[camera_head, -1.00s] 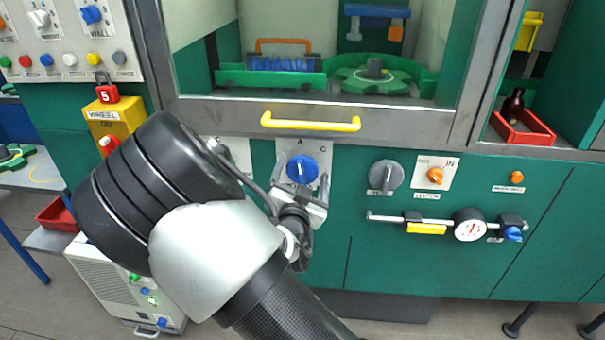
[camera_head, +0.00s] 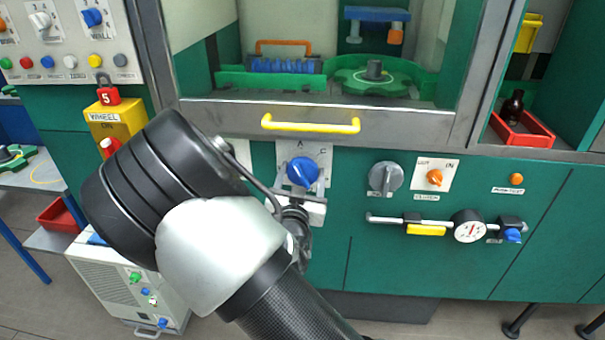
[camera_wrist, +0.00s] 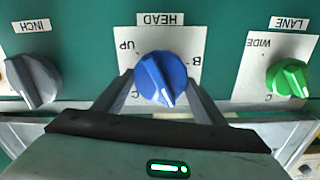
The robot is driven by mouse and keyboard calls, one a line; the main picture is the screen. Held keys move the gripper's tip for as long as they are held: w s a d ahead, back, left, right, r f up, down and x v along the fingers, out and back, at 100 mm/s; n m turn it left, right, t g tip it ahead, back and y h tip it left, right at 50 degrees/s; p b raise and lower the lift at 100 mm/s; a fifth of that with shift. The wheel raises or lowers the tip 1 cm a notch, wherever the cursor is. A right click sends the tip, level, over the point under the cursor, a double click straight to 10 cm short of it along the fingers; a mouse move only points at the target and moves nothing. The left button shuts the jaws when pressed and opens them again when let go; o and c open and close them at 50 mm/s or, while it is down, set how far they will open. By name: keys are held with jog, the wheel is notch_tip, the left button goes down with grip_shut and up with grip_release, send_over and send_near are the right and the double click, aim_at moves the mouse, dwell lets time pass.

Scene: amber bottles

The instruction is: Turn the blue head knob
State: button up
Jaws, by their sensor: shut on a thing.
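The blue head knob (camera_head: 303,172) sits on a pale plate on the green front panel, below the yellow handle. In the wrist view the blue knob (camera_wrist: 161,78) is under the upside-down HEAD label (camera_wrist: 160,19), and its white line points down and slightly right. My gripper (camera_wrist: 163,84) is shut on the knob, with one finger at each side. In the head view my gripper (camera_head: 304,197) reaches the knob from below, and my arm hides part of the panel to the left.
In the wrist view a grey INCH knob (camera_wrist: 38,80) is on the left and a green LANE knob (camera_wrist: 288,78) on the right. In the head view a grey knob (camera_head: 385,177) and a gauge rail (camera_head: 385,218) are to the right. The yellow handle (camera_head: 311,124) juts out above.

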jog(key=n+p, duration=0.1)
jog(key=n, duration=0.3)
jog(key=shift+a+n, duration=0.15)
jog(key=shift+n, duration=0.15)
jog(key=n+p, duration=0.1)
jog(key=n, duration=0.2)
jog(key=shift+n, duration=0.3)
jog(key=n+p, duration=0.1)
jog(key=n, duration=0.2)
jog(key=shift+a+n, duration=0.1)
jog(key=shift+n, duration=0.2)
jog(key=shift+f+n+p, duration=0.2)
jog(key=shift+n+p, duration=0.55)
jog(key=shift+n, duration=1.25)
jog(key=shift+f, duration=0.1)
jog(key=o, duration=1)
jog(key=shift+o, duration=0.2)
